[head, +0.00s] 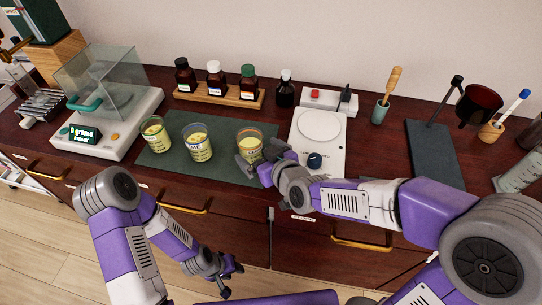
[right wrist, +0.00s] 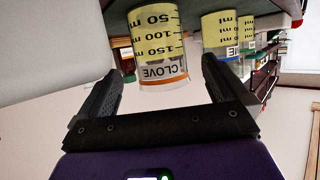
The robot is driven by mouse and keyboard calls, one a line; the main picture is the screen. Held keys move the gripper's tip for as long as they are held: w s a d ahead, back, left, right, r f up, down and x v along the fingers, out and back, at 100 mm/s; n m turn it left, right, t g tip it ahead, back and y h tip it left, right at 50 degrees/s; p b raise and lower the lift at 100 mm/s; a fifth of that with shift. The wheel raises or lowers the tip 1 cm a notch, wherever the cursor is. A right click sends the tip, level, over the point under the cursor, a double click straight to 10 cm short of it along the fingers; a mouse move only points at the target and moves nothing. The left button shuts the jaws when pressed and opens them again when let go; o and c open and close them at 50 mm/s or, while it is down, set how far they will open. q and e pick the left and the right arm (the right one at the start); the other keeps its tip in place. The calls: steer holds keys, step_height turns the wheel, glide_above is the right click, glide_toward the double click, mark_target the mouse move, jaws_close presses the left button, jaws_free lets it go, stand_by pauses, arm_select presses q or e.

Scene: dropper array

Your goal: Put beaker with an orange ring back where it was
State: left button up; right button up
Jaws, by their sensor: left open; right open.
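The beaker with the orange ring (head: 250,136) holds yellow liquid and stands upright on the dark green mat (head: 225,172), at the right of a row of three. In the right wrist view, which is upside down, this beaker (right wrist: 158,45) shows a CLOVE label and an orange band near its rim. My right gripper (head: 256,168) is open at the near side of it. Its fingertips (right wrist: 162,70) lie to either side of the beaker, with gaps visible. My left gripper (head: 230,275) is open and empty, low in front of the drawers.
Two similar beakers, a middle one (head: 197,142) and a left one (head: 155,134), stand on the mat. A balance (head: 110,125) is to the left. A white stirrer plate (head: 318,140) is close on the right. A wooden rack (head: 220,96) with bottles is behind.

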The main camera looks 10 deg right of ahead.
steer(key=p+v, duration=0.1)
steer(key=v, duration=0.3)
steer(key=shift+r, duration=0.15)
arm_select(q)
steer(key=shift+f+b, duration=0.15)
steer(key=shift+b, duration=0.8)
arm_select(e)
steer(key=shift+v, duration=1.1)
steer(key=shift+s, duration=0.1)
